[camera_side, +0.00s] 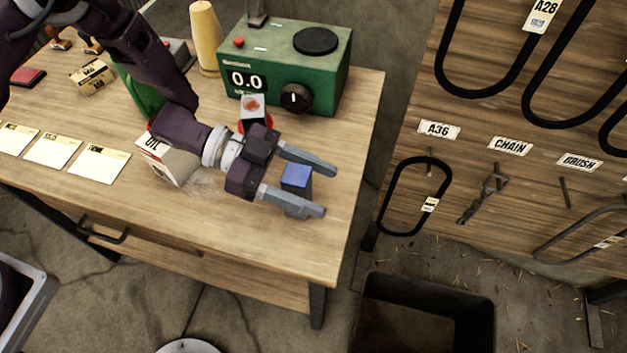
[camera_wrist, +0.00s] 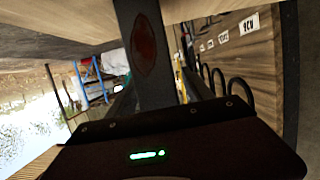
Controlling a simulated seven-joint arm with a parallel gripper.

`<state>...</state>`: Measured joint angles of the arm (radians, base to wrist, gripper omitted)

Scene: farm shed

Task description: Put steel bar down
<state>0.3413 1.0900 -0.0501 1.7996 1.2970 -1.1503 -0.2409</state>
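The steel bar (camera_side: 296,178) has a blue top in the side view and sits upright between the two fingers of my gripper (camera_side: 298,181). In the wrist view the bar is a grey upright (camera_wrist: 145,90) with a dark red oval patch, filling the middle of the picture. The fingers are dark and partly hidden there.
A green scale (camera_side: 290,65) reading 0.0 stands behind my gripper, with a red-marked block (camera_side: 252,108) beside it. An oil box (camera_side: 172,162) and a yellow cone (camera_side: 205,38) are nearby. Labelled cards (camera_side: 100,164) lie left. The table's front right is clear.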

